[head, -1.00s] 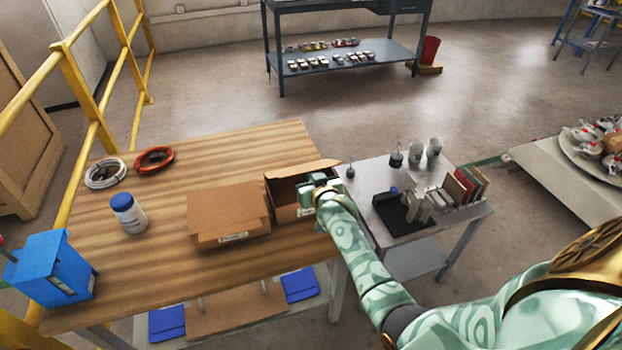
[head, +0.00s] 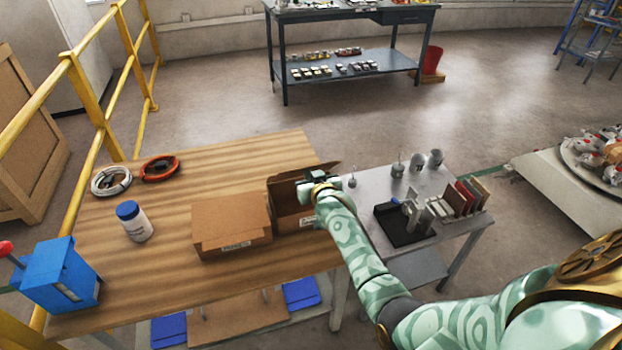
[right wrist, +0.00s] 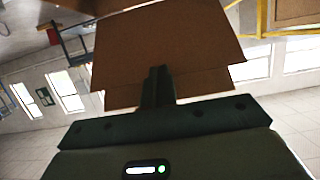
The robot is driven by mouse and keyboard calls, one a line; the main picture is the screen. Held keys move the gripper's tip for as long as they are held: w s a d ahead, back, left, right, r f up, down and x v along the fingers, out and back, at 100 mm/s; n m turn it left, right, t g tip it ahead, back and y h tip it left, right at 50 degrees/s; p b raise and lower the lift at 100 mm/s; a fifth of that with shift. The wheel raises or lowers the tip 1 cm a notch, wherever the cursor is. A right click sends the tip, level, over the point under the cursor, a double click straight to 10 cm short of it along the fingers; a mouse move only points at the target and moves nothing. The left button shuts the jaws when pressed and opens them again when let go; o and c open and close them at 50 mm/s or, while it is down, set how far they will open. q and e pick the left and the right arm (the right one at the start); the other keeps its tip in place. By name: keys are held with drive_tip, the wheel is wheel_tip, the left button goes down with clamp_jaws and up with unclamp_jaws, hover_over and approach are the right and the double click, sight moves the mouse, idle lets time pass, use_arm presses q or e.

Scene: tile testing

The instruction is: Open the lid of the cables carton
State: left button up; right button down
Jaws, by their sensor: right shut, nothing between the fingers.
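Two brown cartons stand side by side on the wooden table in the head view. The left carton (head: 231,222) is closed, with a small label on its front. The right carton (head: 286,219) has a raised flap (head: 290,182) at its back and a dark opening; its label is too small to read. My right gripper (head: 308,186) is shut and empty at the right carton's opening, in front of the raised flap. In the right wrist view the closed fingers (right wrist: 157,84) point at brown cardboard (right wrist: 168,45); touching cannot be told. My left gripper is not in view.
A white and a red cable coil (head: 160,169) lie at the table's back left. A white bottle (head: 134,222) with a blue cap and a blue box (head: 60,277) stand at left. A grey side table (head: 440,243) with a black tray and cups adjoins at right.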

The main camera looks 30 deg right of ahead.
drive_tip(key=shift+w+d+r+p, duration=0.2)
drive_tip(key=shift+w+r+p, duration=0.1)
drive_tip(key=shift+w+r, duration=0.55)
drive_tip(key=shift+w+d+r, duration=0.15)
drive_tip(key=shift+w+r, duration=0.3)
drive_tip(key=shift+w, duration=0.15)
drive_tip(key=shift+w+d+r, duration=0.15)
drive_tip(key=shift+w+r, duration=0.25)
drive_tip(key=shift+w, duration=0.15)
drive_tip(key=shift+w+d+r+b, duration=0.2)
drive_tip(key=shift+w+r, duration=0.15)
drive_tip(key=shift+w, duration=0.3)
drive_tip(key=shift+w+d+r+b, duration=0.1)
drive_tip(key=shift+w+r+b, duration=0.2)
drive_tip(key=shift+w, duration=0.35)
